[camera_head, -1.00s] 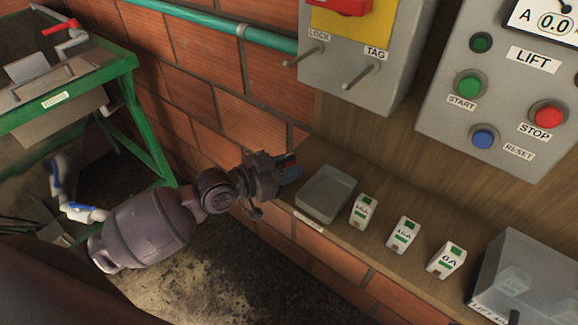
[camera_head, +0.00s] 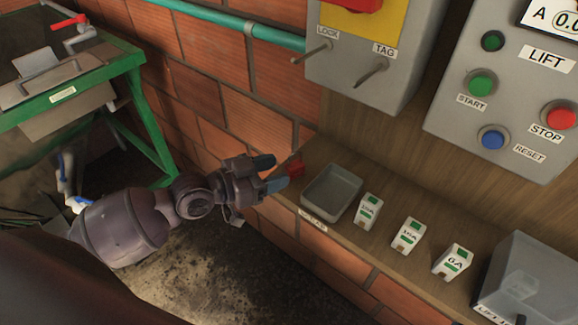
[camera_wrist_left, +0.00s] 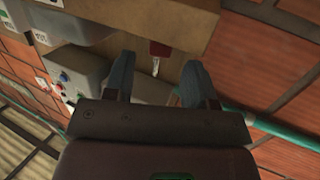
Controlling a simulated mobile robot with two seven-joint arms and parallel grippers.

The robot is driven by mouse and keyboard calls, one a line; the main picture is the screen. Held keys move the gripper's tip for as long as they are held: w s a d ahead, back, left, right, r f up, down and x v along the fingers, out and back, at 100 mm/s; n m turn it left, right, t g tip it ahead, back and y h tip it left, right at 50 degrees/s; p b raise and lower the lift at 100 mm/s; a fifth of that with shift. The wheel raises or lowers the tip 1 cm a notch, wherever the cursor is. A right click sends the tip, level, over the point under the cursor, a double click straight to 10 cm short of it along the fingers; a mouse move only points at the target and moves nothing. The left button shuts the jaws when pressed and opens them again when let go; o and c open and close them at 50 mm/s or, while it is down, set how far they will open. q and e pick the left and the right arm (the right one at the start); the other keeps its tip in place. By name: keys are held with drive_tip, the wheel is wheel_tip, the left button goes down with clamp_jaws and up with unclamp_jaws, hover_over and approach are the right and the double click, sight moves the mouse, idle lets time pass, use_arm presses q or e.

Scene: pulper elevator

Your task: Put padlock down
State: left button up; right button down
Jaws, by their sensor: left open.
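The red padlock (camera_head: 295,168) lies at the left end of the wooden shelf, left of the grey tray (camera_head: 332,192). In the left wrist view the padlock (camera_wrist_left: 160,48) shows its red body and pale shackle between the fingertips, with clear space on both sides. My left gripper (camera_head: 272,172) is open, with its blue-grey fingertips just left of the padlock in the head view. They also show spread apart in the left wrist view (camera_wrist_left: 158,72). My right gripper is not in view.
Above the shelf is a grey isolator box (camera_head: 350,65) with two pegs labelled LOCK and TAG. A green-framed machine (camera_head: 70,95) stands at left.

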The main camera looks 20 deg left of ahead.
use_arm(q)
drive_tip(key=v, duration=0.7)
drive_tip(key=s+a+f+n+y, duration=0.1)
drive_tip(key=s+f+n+y, duration=0.1)
drive_tip(key=f, duration=0.5)
drive_tip(key=s+a+f+n+y, duration=0.2)
drive_tip(key=s+f+n+y, duration=0.1)
drive_tip(key=f, duration=0.4)
drive_tip(key=s+a+f+n+y, duration=0.2)
drive_tip(key=s+f+y, duration=0.2)
drive_tip(key=f+y, duration=0.2)
drive_tip(key=shift+f, duration=0.75)
